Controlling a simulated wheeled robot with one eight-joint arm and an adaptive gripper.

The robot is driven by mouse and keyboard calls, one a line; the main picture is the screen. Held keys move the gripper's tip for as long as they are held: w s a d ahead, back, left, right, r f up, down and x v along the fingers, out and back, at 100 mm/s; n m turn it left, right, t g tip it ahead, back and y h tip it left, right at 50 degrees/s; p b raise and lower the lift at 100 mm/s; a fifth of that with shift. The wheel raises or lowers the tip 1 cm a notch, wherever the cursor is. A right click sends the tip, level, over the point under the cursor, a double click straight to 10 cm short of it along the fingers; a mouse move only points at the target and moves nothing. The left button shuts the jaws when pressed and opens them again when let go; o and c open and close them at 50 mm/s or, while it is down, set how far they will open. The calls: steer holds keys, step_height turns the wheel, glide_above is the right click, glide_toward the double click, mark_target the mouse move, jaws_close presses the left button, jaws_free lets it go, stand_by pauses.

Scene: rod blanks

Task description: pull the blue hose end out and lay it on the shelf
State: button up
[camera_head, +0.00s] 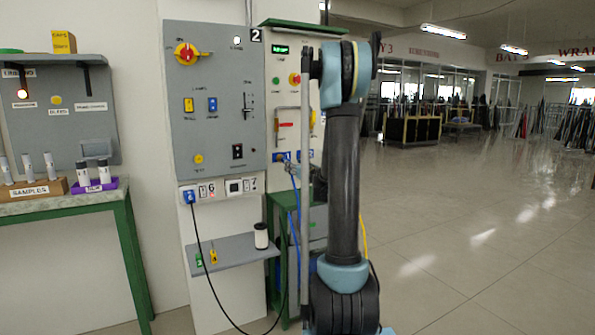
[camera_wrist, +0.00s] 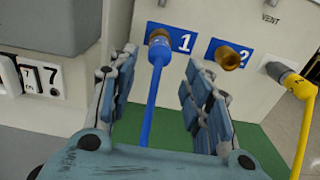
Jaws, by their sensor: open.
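The blue hose end (camera_wrist: 158,48) is in the port marked 1, with its blue hose (camera_wrist: 149,115) hanging down from it. The hose also shows in the head view (camera_head: 298,228), beside my arm. My gripper (camera_wrist: 160,70) is open, with one finger on each side of the hose just below the port; I cannot tell whether either finger touches it. In the head view my gripper is mostly hidden by my arm. The grey shelf (camera_head: 237,250) is below the large panel, left of my arm.
A black cable (camera_head: 203,250) hangs past the shelf's front.

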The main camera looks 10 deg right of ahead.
steer(key=shift+x, duration=4.3)
steer(key=shift+c, duration=0.2)
jaws_close()
steer(key=shift+v, duration=2.6)
steer(key=v, duration=0.5)
steer(key=shift+s+d, duration=0.1)
steer(key=shift+s, duration=0.3)
